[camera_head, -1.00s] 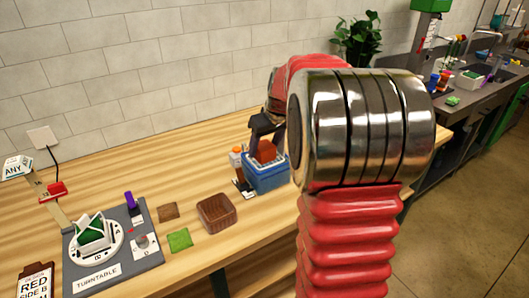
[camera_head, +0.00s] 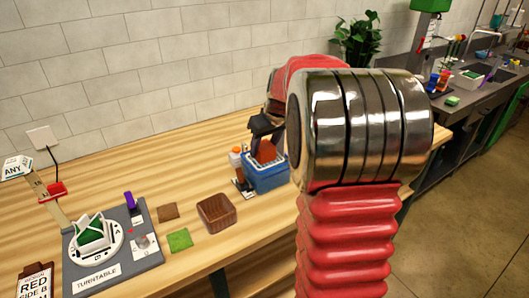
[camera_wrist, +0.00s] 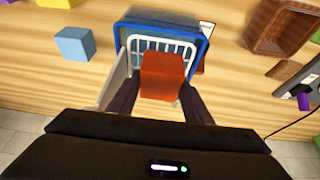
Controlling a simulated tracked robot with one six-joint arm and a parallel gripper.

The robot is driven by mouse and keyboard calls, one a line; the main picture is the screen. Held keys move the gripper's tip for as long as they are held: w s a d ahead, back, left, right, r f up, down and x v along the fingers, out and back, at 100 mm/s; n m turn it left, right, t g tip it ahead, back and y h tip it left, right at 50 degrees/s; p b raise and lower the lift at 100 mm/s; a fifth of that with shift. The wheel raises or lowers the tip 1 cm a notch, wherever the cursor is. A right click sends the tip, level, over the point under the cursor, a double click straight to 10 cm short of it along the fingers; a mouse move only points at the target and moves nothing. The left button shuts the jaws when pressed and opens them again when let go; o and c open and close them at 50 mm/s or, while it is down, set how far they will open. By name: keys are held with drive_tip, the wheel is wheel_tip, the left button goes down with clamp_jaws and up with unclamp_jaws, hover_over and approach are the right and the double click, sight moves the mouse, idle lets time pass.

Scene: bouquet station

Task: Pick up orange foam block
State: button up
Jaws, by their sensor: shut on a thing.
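The orange-red foam block (camera_wrist: 164,76) sits between the two dark fingers of my gripper (camera_wrist: 161,86) in the wrist view. The fingers are shut on its sides. The block is over the blue basket (camera_wrist: 124,38), which has a white wire rack inside. In the head view the block (camera_head: 266,151) shows at the top of the blue basket (camera_head: 266,180), under my dark gripper (camera_head: 262,136).
A light blue block (camera_wrist: 75,45) lies beside the basket. A wooden bowl (camera_head: 217,212), a green pad (camera_head: 180,239) and a brown pad (camera_head: 168,211) lie left of it on the table. The turntable station (camera_head: 112,262) is further left.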

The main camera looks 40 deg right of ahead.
sight(264, 144)
drive_tip(key=shift+c, duration=1.4)
drive_tip(key=shift+r, duration=0.15)
wheel_tip(264, 144, up, 18)
